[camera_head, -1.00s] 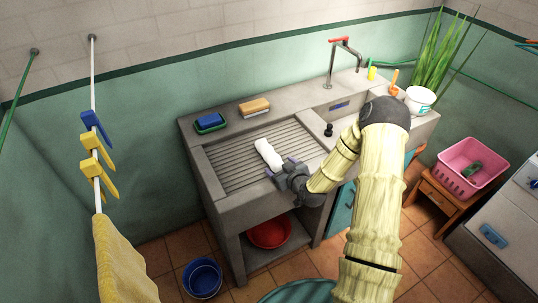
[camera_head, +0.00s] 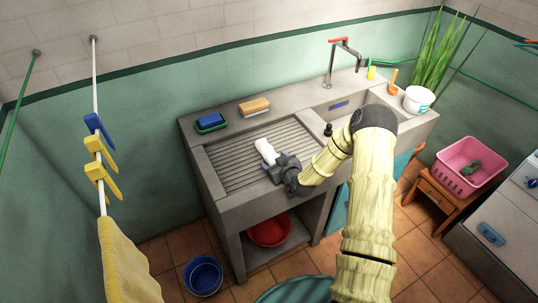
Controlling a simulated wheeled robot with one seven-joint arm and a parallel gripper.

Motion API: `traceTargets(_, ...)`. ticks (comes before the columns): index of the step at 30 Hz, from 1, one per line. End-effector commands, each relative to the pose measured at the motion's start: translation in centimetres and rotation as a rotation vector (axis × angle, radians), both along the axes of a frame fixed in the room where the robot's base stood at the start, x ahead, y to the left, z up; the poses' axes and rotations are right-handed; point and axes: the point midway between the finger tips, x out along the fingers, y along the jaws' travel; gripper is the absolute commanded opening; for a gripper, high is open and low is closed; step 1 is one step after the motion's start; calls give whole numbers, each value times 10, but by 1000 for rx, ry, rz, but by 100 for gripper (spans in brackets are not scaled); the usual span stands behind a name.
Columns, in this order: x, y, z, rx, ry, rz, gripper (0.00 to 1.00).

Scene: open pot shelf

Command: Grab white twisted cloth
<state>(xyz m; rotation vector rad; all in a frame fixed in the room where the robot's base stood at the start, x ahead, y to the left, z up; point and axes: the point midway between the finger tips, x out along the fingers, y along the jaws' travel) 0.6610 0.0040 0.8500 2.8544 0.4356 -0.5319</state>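The white twisted cloth (camera_head: 266,150) lies on the ribbed drainboard of the grey sink unit, toward its right side. My gripper (camera_head: 278,163) is over the front part of the drainboard, at the near end of the cloth. That near end is partly hidden by the gripper. The fingers are small and dark here, and I cannot tell whether they are open or closed on the cloth.
A blue sponge in a green dish (camera_head: 210,122) and a tan brush or sponge (camera_head: 254,106) sit on the back ledge. The basin and red-handled tap (camera_head: 338,62) are to the right. A red bowl (camera_head: 269,231) is below; a blue bucket (camera_head: 203,275) stands on the floor.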

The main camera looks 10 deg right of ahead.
Motion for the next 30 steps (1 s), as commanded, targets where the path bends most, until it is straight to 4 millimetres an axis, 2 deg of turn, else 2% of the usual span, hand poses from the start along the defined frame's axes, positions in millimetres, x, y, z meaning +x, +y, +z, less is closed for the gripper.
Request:
traceTargets(1, 0, 0, 0, 0, 0, 0, 60)
traceTargets(7, 0, 0, 0, 0, 0, 0, 22)
traceTargets(15, 0, 0, 2, 0, -2, 1, 22)
traceTargets(20, 1, 0, 12, 0, -3, 0, 22)
traceTargets(30, 1, 0, 65, -3, -6, 0, 22)
